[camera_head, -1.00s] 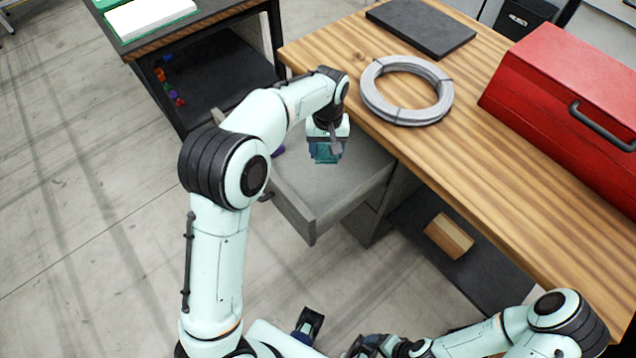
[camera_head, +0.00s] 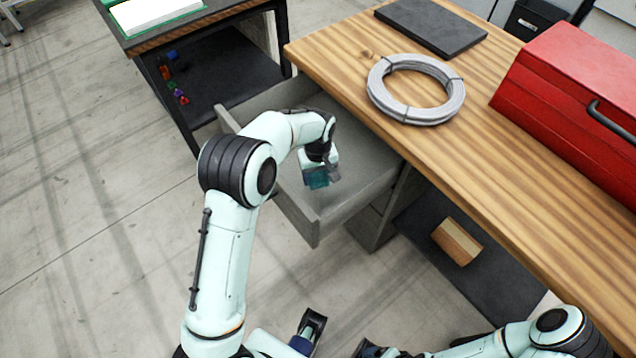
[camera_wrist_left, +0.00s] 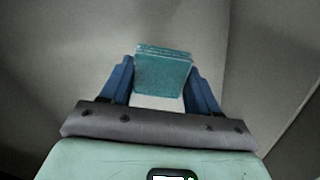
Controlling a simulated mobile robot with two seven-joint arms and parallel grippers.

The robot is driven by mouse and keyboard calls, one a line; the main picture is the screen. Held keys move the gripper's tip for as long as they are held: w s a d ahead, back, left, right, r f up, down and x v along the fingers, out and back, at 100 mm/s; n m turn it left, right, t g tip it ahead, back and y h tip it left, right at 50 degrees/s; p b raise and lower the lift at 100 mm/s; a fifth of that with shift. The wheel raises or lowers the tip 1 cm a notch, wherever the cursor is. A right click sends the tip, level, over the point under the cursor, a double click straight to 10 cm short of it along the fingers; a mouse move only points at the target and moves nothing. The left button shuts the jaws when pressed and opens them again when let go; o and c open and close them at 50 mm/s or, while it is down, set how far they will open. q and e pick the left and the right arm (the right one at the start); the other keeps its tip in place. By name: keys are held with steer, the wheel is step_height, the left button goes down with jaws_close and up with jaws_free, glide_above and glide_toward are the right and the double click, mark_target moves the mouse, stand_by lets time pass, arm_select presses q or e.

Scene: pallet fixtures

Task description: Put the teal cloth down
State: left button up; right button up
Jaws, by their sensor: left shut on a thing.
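The teal cloth (camera_head: 317,179) is a small folded block held at the tip of my left gripper (camera_head: 322,174). In the left wrist view the cloth (camera_wrist_left: 163,72) sits between the two blue fingers of the left gripper (camera_wrist_left: 162,85), which are shut on it. The gripper is over the inside of an open grey drawer (camera_head: 355,172) under the wooden workbench. I cannot tell whether the cloth touches the drawer floor. My right gripper (camera_head: 372,350) is low at the bottom edge of the head view, partly cut off; its jaws are not clear.
On the wooden workbench (camera_head: 480,150) are a coil of grey cable (camera_head: 385,100), a dark flat slab (camera_head: 430,25) and a red toolbox (camera_head: 570,85). A wooden block (camera_head: 456,242) lies on the lower shelf. A dark side table (camera_head: 215,70) stands behind the drawer.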

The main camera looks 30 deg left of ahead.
mark_target(318, 183)
arm_select(q)
steer(key=shift+f, duration=2.2)
steer(key=shift+f+b, duration=0.25)
steer(key=shift+b, duration=0.05)
steer(key=o, duration=1.1)
steer(key=shift+o, duration=0.2)
steer(key=shift+r, duration=0.15)
step_height(318, 183, up, 12)
steer(key=shift+r+p, duration=0.1)
steer(key=shift+p, duration=0.65)
